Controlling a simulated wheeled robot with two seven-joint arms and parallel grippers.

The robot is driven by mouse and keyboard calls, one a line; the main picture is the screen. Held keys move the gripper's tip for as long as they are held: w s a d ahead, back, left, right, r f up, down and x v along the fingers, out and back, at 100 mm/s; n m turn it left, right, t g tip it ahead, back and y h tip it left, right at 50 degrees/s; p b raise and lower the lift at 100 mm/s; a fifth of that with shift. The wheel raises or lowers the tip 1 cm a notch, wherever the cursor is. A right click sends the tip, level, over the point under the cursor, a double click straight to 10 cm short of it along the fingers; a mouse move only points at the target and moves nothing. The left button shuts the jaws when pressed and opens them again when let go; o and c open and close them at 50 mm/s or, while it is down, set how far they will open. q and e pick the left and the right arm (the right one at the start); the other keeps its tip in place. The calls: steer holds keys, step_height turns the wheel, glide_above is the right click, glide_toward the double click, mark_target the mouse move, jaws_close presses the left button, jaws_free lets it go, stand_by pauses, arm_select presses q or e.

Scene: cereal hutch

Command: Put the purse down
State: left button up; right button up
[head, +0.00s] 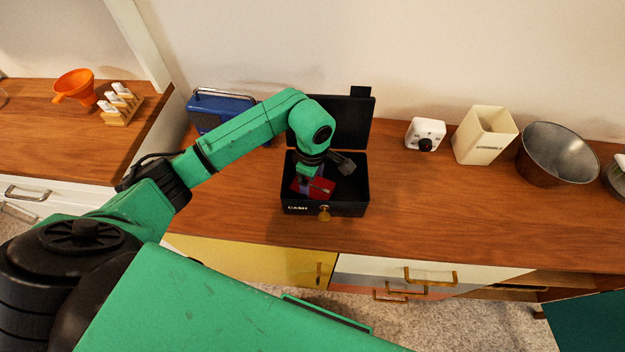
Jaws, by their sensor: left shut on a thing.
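A red purse (318,188) shows inside the open black cash box (345,209), low behind its front wall. My left gripper (312,178) reaches down into the box from above and is shut on the purse. My wrist and the gripper hide part of the purse. I cannot tell whether the purse touches the box floor. The box's lid (352,122) stands up at the back. My right gripper does not show.
A blue radio (222,109) stands left of the box on the wooden counter (420,206). To the right are a white timer (425,133), a cream container (484,136) and a metal bowl (556,155). A small brass key or padlock (324,214) hangs at the box's front. The counter right of the box is clear.

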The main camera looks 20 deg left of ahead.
mark_target(313, 185)
arm_select(q)
steer(key=shift+f, duration=0.15)
steer(key=o, duration=1.2)
steer(key=shift+c, duration=0.2)
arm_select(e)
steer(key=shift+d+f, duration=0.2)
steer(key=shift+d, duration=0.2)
arm_select(q)
steer(key=shift+r, duration=0.7)
step_height(313, 185, up, 11)
steer(key=b, duration=0.3)
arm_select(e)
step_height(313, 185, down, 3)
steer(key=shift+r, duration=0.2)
